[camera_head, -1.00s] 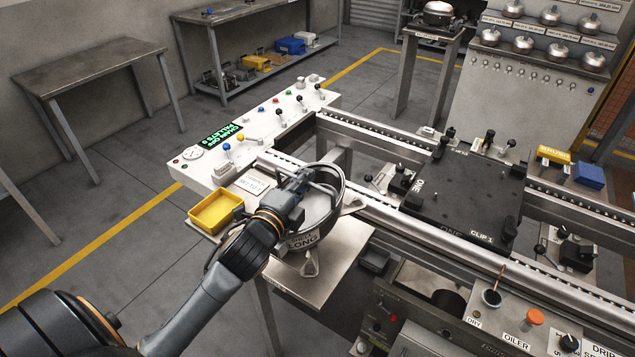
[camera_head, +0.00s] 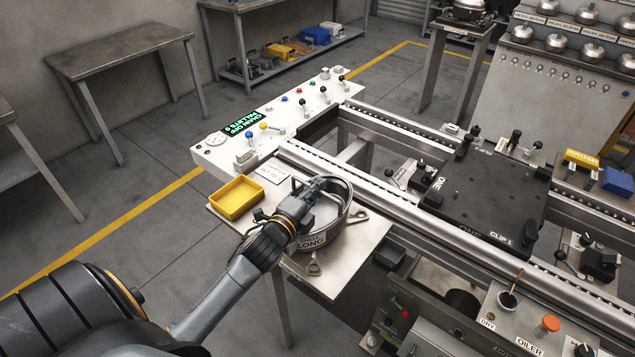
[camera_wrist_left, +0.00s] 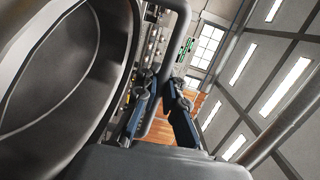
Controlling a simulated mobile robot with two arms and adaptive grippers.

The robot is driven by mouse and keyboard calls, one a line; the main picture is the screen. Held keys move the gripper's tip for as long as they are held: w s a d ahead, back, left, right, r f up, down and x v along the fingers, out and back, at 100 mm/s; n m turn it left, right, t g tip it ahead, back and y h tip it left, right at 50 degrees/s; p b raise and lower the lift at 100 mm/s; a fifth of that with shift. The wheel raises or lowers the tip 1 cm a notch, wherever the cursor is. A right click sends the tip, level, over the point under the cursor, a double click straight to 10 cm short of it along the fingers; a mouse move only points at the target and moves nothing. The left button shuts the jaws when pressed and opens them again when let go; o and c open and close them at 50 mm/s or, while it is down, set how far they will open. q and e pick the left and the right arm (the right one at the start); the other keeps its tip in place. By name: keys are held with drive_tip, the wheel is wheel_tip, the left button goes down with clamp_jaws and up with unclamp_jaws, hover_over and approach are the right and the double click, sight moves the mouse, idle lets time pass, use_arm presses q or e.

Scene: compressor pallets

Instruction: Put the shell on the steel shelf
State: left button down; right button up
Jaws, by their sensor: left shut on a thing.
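The shell (camera_head: 339,235) is a round, open steel bowl with a "LONG" label and flat feet at its base. The steel shelf (camera_head: 365,240) is the bare metal plate under the shell, at the conveyor's near side. The shell is over it, low; I cannot tell whether its feet touch. My right gripper is not in view.
A yellow tray (camera_head: 236,197) stands on the plate left of the shell. A white lever panel (camera_head: 222,145) lies behind it. The conveyor rail (camera_head: 400,215) runs close on the right, with a black pallet (camera_head: 480,205) beyond. The plate's front right corner is clear.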

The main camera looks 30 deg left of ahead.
use_arm(q)
drive_tip(key=shift+r, duration=0.35)
drive_tip(key=c, duration=1.7)
unclamp_jaws()
drive_tip(key=shift+f, duration=0.35)
drive_tip(key=shift+o, duration=1.3)
drive_tip(key=shift+s, duration=0.1)
drive_tip(key=shift+r, duration=0.1)
drive_tip(key=shift+s, duration=0.1)
drive_tip(key=s, duration=0.3)
drive_tip(key=s+b, duration=0.1)
drive_tip(key=s, duration=0.3)
drive_tip(key=s+d, duration=0.1)
drive_tip(key=s, duration=0.3)
drive_tip(key=shift+r+b, duration=0.25)
drive_tip(key=shift+b, duration=0.15)
drive_tip(key=shift+s+r, duration=0.15)
drive_tip(key=shift+s, duration=0.25)
